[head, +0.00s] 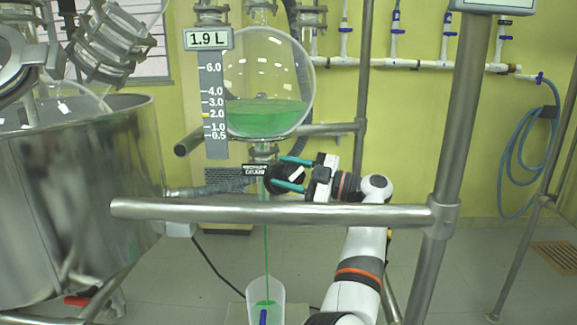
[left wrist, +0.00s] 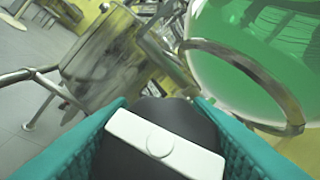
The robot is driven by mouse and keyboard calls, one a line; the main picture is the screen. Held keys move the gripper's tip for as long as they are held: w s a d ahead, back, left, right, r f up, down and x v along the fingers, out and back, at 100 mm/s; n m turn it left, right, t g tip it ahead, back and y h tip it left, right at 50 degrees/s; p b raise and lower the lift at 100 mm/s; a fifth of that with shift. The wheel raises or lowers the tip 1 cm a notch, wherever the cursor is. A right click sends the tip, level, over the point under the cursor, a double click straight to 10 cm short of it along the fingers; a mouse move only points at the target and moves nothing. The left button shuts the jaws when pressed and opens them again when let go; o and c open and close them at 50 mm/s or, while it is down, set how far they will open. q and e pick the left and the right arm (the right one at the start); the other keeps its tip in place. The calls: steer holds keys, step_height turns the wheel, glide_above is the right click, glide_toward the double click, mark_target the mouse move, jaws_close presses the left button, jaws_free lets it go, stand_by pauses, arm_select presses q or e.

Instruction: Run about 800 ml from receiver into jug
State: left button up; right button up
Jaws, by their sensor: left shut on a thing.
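The round glass receiver (head: 262,118) holds green liquid at its bottom. The display (head: 207,39) above its scale (head: 213,100) reads 1.9 L. My left gripper (head: 291,176), with teal fingers, is shut on the black drain valve knob (head: 284,179) under the receiver. In the left wrist view, the fingers flank the dark knob (left wrist: 150,105) with its white bar. A thin green stream falls from the outlet into the clear jug (head: 278,294) below. Some green liquid shows in the jug, which the frame's bottom edge cuts off. My right gripper is out of view.
A steel rail (head: 270,211) crosses in front of my left arm and joins an upright post (head: 447,150). A large steel vessel (head: 80,200) stands on the left. A blue hose (head: 507,190) hangs on the back wall.

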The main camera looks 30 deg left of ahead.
arm_select(q)
steer(key=shift+f+n+g+h+p, duration=0.15)
steer(key=shift+n+g+h+p, duration=0.15)
steer(key=shift+n+g+h, duration=0.7)
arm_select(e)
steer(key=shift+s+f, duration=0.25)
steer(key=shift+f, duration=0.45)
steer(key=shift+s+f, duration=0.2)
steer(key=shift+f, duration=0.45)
arm_select(q)
steer(key=shift+t, duration=0.3)
steer(key=o, duration=1)
steer(key=shift+y, duration=0.3)
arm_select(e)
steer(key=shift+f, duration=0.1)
